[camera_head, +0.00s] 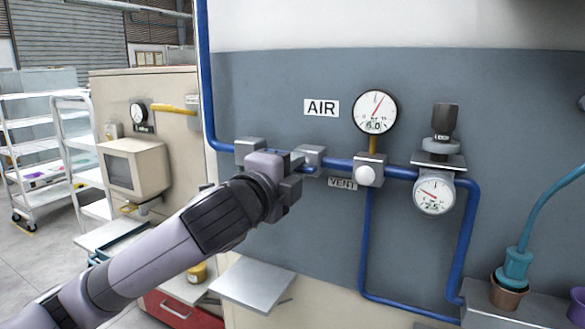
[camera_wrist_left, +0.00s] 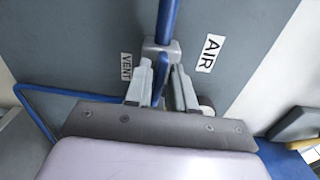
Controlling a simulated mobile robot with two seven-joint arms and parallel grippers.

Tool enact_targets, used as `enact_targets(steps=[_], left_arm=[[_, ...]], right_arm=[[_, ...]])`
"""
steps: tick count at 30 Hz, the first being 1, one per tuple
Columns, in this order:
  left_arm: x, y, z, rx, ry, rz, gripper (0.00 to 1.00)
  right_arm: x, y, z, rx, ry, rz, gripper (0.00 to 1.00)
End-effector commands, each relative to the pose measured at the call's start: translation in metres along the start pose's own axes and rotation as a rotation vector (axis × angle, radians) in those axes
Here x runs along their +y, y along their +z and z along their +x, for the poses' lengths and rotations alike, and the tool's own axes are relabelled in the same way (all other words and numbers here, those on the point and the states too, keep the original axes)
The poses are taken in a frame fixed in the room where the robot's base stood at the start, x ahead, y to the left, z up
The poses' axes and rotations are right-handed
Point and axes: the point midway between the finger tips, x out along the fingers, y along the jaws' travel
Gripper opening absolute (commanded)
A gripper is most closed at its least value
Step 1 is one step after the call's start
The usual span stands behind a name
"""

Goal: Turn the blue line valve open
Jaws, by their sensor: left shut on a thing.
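The blue line (camera_head: 338,163) runs along the grey wall panel under the AIR label (camera_head: 321,108). My left gripper (camera_head: 294,182) is at this line, just left of the VENT label (camera_head: 343,184), and its arm hides part of the pipe. In the left wrist view the two fingers of my left gripper (camera_wrist_left: 162,78) stand on both sides of a blue valve handle (camera_wrist_left: 160,68), shut on it. The grey valve block (camera_wrist_left: 161,49) sits just beyond the fingertips. The handle's exact angle to the pipe is hard to tell. My right gripper is not in view.
A round gauge (camera_head: 375,112) reading 6.0 sits above a vent fitting with a white knob (camera_head: 366,176). A regulator with a black knob (camera_head: 445,120) and a lower gauge (camera_head: 434,194) reading 2.5 is further right. A teal tool (camera_head: 515,268) stands at lower right.

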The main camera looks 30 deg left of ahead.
Motion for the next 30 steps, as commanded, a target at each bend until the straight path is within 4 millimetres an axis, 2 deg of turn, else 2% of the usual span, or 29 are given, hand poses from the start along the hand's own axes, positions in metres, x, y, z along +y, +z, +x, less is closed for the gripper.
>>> enact_targets(steps=[19, 20, 21, 30], left_arm=[[0.0012, -0.0006, -0.0001, 0.002, 0.002, -0.047, 0.0], [0.0012, -0.0006, -0.0001, 0.002, 0.002, -0.047, 0.34], [0.0011, -0.0006, -0.0001, 0.002, 0.002, -0.046, 0.37], [0.0007, -0.0003, -0.0014, 0.001, 0.001, -0.045, 0.37]], right_arm=[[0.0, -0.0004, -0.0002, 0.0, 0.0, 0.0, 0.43], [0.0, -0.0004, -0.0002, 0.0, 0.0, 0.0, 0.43], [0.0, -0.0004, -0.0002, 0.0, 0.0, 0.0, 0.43], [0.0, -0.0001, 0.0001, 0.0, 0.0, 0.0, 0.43]])
